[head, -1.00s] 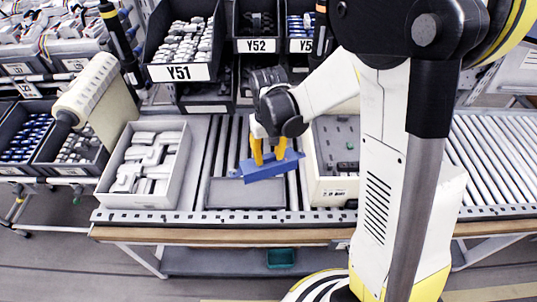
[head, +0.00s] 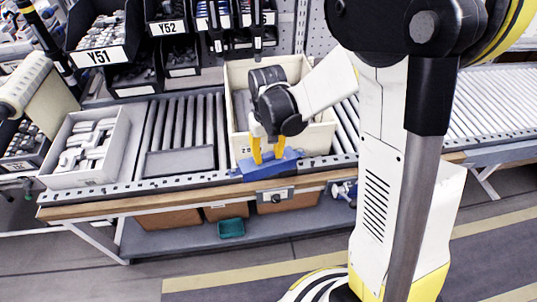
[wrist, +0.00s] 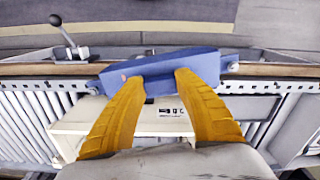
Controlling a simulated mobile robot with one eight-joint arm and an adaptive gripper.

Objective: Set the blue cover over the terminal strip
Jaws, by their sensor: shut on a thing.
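The blue cover (head: 270,168) is a long block with end tabs. My gripper (head: 267,153) has its yellow fingers shut on it and holds it over the front edge of the conveyor bench, in front of the cream box (head: 240,105). In the wrist view the cover (wrist: 165,68) lies slightly tilted across the tips of my gripper (wrist: 160,85), with the box wall (wrist: 160,130) between and below the fingers. I cannot make out the terminal strip. My wrist and arm hide much of the box's inside.
A white tray of white parts (head: 117,132) stands on the left of the bench. A flat grey plate (head: 180,161) lies beside the box on the rollers. Bins, such as Y51 (head: 97,56), stand behind. A lever with a dark knob (wrist: 56,20) shows near the bench edge.

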